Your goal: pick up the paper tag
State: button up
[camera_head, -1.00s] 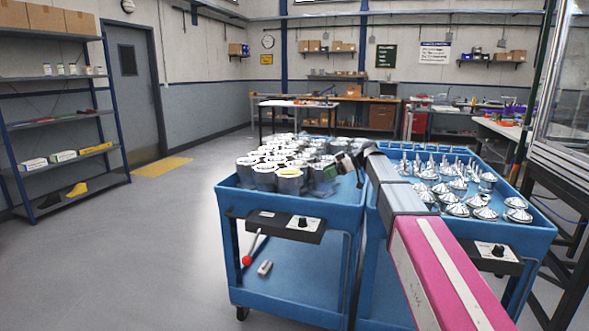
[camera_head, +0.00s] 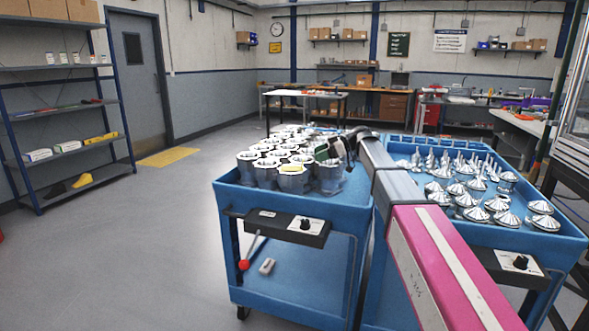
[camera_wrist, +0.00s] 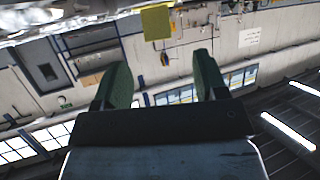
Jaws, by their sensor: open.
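A small pale yellow patch (camera_head: 292,168), which looks like the paper tag, lies on top of a silver housing at the front of the left blue cart. Its outline is too small to make out. My gripper (camera_head: 328,153) is over the right part of the housing group, to the right of and beyond the yellow patch. In the wrist view my gripper (camera_wrist: 158,72) shows two dark green fingers spread apart with nothing between them.
The left cart (camera_head: 228,192) holds closely packed silver housings. The right cart (camera_head: 545,243) carries cone-topped metal parts and upright pins. My arm crosses above where the carts meet. Open floor (camera_head: 175,230) lies to the left, with a shelf rack (camera_head: 65,153) beyond.

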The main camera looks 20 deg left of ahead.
jog(key=shift+x, duration=2.6)
jog(key=shift+w, duration=0.15)
jog(key=c, duration=1)
